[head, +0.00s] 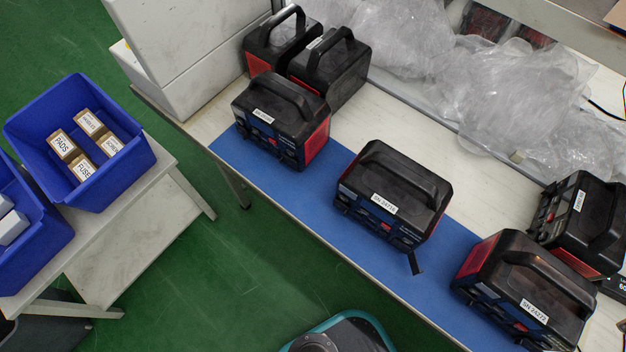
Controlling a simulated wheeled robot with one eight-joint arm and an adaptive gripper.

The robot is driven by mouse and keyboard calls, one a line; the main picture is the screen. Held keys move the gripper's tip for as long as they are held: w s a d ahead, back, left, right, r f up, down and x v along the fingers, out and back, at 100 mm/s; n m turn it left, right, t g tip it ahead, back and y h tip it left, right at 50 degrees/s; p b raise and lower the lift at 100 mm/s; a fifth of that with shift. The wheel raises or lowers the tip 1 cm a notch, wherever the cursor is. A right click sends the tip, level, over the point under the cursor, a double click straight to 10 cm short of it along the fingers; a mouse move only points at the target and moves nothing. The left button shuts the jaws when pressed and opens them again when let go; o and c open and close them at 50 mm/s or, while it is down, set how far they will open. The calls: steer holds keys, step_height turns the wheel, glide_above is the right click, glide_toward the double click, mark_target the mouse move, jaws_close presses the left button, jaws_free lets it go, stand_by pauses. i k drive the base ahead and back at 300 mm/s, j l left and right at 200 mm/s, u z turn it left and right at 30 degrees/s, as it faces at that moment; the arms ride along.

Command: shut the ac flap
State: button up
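A black power station (395,195) with a top handle and a white serial label stands on the blue mat near the middle of the bench. A small dark flap (415,263) sticks out from the lower front of this power station, near its right corner, and hangs over the mat. It looks open. Most of the front panel is seen steeply from above, so the sockets behind the flap are not clear. My gripper is not in view.
More power stations stand on the bench, one at the left on the blue mat (290,205) and another at the right (525,290). Crumpled clear plastic (520,85) lies behind. Blue bins (120,190) with small boxes sit on a side table. Green floor is open in front.

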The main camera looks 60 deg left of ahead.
mark_target(413, 265)
steer(key=u, duration=2.15)
steer(key=k+l+u, duration=0.8)
steer(key=k+l, duration=0.3)
steer(key=k, duration=0.2)
steer(key=k+l+u, duration=0.1)
steer(key=k+l, duration=0.2)
steer(key=k, duration=0.2)
steer(key=k+l, duration=0.25)
steer(key=k, duration=0.25)
steer(key=k+l+u, duration=0.1)
steer(key=k+l, duration=0.15)
steer(key=k, duration=0.25)
steer(key=k+l+u, duration=0.1)
steer(key=k, duration=0.4)
steer(key=i+j+z, duration=0.15)
steer(key=i+j, duration=1.25)
steer(key=j, duration=0.15)
